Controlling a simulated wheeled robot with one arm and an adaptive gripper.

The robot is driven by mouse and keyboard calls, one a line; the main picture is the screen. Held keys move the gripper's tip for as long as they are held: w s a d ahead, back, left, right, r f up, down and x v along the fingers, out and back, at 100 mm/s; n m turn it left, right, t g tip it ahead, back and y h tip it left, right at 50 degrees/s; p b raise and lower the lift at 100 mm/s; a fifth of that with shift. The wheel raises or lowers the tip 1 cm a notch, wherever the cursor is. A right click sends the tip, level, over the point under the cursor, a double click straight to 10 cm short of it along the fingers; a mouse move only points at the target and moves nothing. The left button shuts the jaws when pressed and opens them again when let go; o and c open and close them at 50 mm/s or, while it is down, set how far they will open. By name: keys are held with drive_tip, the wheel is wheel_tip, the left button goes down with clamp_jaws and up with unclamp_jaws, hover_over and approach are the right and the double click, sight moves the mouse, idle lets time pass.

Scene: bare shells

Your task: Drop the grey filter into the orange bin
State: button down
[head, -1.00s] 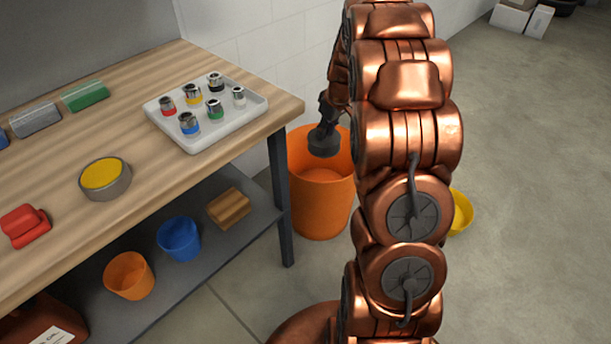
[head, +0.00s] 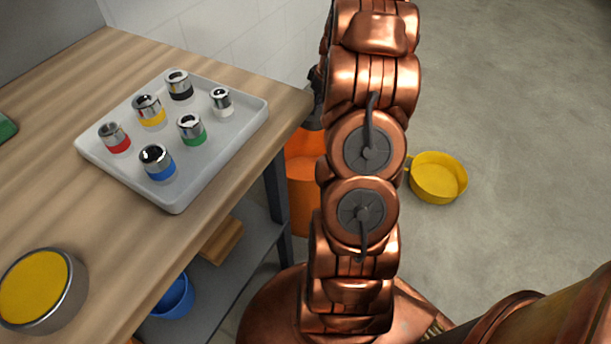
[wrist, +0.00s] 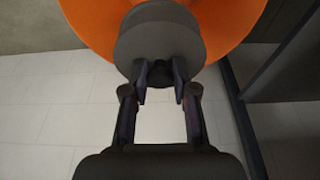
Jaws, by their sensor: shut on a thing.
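The grey filter (wrist: 158,40) is a dark round piece in the wrist view. My gripper (wrist: 160,76) is shut on it, with a finger on each side of its near part. The orange bin (wrist: 236,18) shows behind the filter in the wrist view. In the head view the orange bin (head: 303,195) stands on the floor past the bench corner, partly hidden by my arm. There the gripper and filter are mostly hidden behind my arm near the bin's top. How high the filter is over the bin, I cannot tell.
The wooden bench (head: 60,185) carries a white tray (head: 222,150) of several banded metal fittings and a round yellow-topped tin (head: 36,288). A blue bucket (head: 173,298) sits on the lower shelf. A yellow pan (head: 437,178) lies on the floor at right.

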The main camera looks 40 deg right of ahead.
sight(317, 112)
drive_tip(key=shift+f+b, duration=0.35)
drive_tip(key=shift+f, duration=2.05)
drive_tip(key=c, duration=0.8)
unclamp_jaws()
drive_tip(key=shift+c, duration=0.2)
drive_tip(key=shift+r, duration=0.1)
drive_tip(key=v, duration=1.2)
drive_tip(key=shift+a, duration=0.1)
